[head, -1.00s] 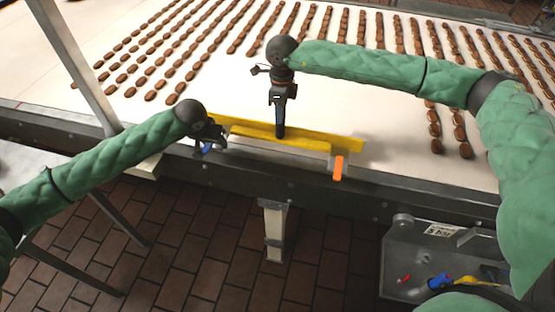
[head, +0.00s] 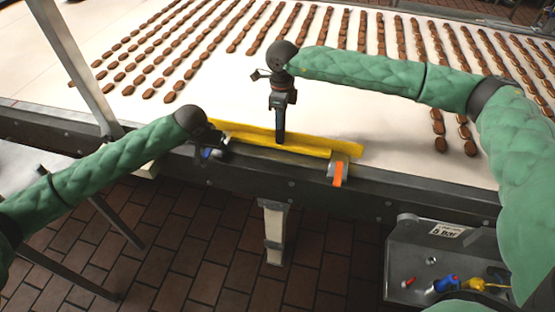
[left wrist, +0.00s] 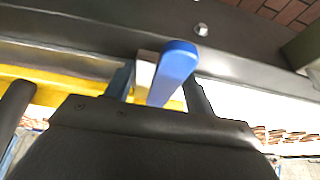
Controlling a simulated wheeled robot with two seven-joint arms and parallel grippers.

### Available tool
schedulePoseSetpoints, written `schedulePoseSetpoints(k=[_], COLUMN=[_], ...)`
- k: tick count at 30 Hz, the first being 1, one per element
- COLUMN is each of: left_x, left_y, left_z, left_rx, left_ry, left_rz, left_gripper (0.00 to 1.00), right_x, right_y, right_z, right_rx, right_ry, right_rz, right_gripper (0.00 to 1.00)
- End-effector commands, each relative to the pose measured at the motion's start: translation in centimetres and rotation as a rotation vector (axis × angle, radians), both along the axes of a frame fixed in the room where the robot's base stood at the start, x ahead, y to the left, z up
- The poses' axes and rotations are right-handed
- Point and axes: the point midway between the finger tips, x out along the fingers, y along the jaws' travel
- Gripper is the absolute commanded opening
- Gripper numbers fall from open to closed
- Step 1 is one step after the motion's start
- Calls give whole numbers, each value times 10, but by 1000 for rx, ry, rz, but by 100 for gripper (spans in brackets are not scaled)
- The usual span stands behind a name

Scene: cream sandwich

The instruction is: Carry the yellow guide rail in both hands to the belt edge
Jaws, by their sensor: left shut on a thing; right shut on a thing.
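The yellow guide rail (head: 345,149) lies lengthwise along the near edge of the belt (head: 190,108), showing as two long yellow strips. My right gripper (head: 280,138) points down and is shut on the rail near its middle. My left gripper (head: 216,150) is at the rail's left end, beside a blue lever (head: 208,154). In the left wrist view the blue lever (left wrist: 174,72) and a pale block (left wrist: 145,70) show between the left fingers (left wrist: 160,90); the jaws appear shut on the lever. The rail (left wrist: 60,88) passes behind there. Exact finger contact is hidden.
An orange lever (head: 338,174) on a grey clamp stands at the rail's right end. Rows of brown pieces (head: 230,40) lie on the belt beyond the rail. A grey tray (head: 410,258) with small coloured items is at lower right. A pale post (head: 272,230) stands below the edge.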

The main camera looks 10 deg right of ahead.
Motion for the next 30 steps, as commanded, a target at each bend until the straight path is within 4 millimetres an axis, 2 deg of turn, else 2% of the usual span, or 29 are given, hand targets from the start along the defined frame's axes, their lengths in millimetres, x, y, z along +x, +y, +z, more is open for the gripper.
schedulePoseSetpoints(k=[9, 10, 13, 23, 26, 30], left_x=[0, 0, 0, -1, -3, -10], left_y=[0, 0, 0, 0, 1, 5], left_z=[-15, -15, -13, -11, -5, 15], left_rx=[0, 0, 0, 0, 0, -1], left_ry=[0, 1, 1, 0, -1, -2], left_rz=[-1, -1, 0, 0, 0, 0], left_gripper=[0, 56, 76, 76, 76, 76], right_x=[0, 0, 0, 0, 0, 0], right_y=[1, 1, 1, 0, 0, 0], right_z=[-13, -13, -12, -12, -12, -12], right_rx=[1, 2, 1, 0, 0, 0], right_ry=[-2, -1, 0, 0, 0, 0], right_rz=[1, 1, 1, 0, 0, 0], right_gripper=[0, 30, 49, 49, 49, 49])
